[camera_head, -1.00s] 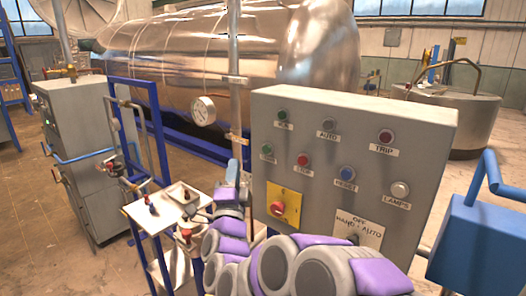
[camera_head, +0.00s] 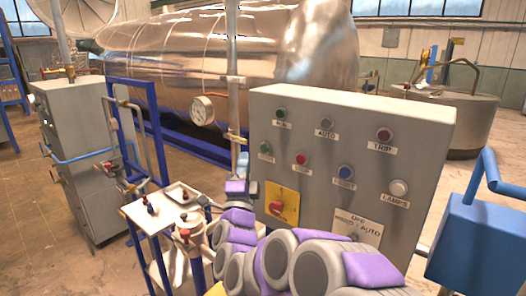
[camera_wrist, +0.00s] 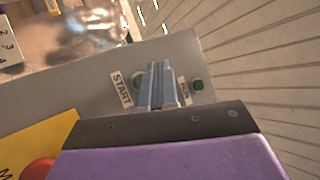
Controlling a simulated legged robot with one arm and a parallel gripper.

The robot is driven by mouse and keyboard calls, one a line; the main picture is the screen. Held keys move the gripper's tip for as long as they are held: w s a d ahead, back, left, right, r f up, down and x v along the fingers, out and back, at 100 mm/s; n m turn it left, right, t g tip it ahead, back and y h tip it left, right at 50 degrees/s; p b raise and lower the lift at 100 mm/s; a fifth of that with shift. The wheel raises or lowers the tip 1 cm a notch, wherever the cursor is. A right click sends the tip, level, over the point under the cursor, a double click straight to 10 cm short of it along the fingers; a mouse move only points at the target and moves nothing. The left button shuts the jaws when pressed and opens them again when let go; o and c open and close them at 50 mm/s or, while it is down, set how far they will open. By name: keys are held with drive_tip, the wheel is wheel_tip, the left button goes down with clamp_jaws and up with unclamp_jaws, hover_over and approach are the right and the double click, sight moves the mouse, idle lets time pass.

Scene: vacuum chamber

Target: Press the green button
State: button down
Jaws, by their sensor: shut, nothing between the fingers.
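The grey control panel (camera_head: 340,215) carries a green button labelled START (camera_head: 266,147) and a green round piece labelled RUN (camera_head: 281,114) above it. My gripper (camera_head: 243,160) is just left of the panel's START button in the head view, with its narrow blue fingers together and empty. In the wrist view the fingers of my gripper (camera_wrist: 156,68) point at the panel between the START label (camera_wrist: 121,89) and the RUN label (camera_wrist: 184,90). The green RUN piece (camera_wrist: 198,84) shows to their right. The START button is hidden behind the fingers there; contact cannot be told.
A red STOP button (camera_head: 301,159), a blue RESET button (camera_head: 346,172) and a yellow plate with a red knob (camera_head: 281,203) are close on the panel. A small white table (camera_head: 150,224) stands left of my arm, and a blue box (camera_head: 480,243) is at the right.

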sight(265, 148)
drive_tip(key=shift+y, duration=0.3)
drive_tip(key=w+d, duration=0.1)
drive_tip(key=w, duration=0.1)
drive_tip(key=w+d+b, duration=0.1)
drive_tip(key=shift+w+d, duration=0.35)
idle(1.6)
drive_tip(key=shift+w+d+r+b, duration=0.1)
drive_tip(key=shift+w+d+b, duration=0.2)
drive_tip(key=shift+b, duration=0.2)
drive_tip(key=shift+w+d, duration=0.3)
idle(1.0)
drive_tip(key=shift+s+a, duration=0.45)
drive_tip(key=shift+s, duration=0.25)
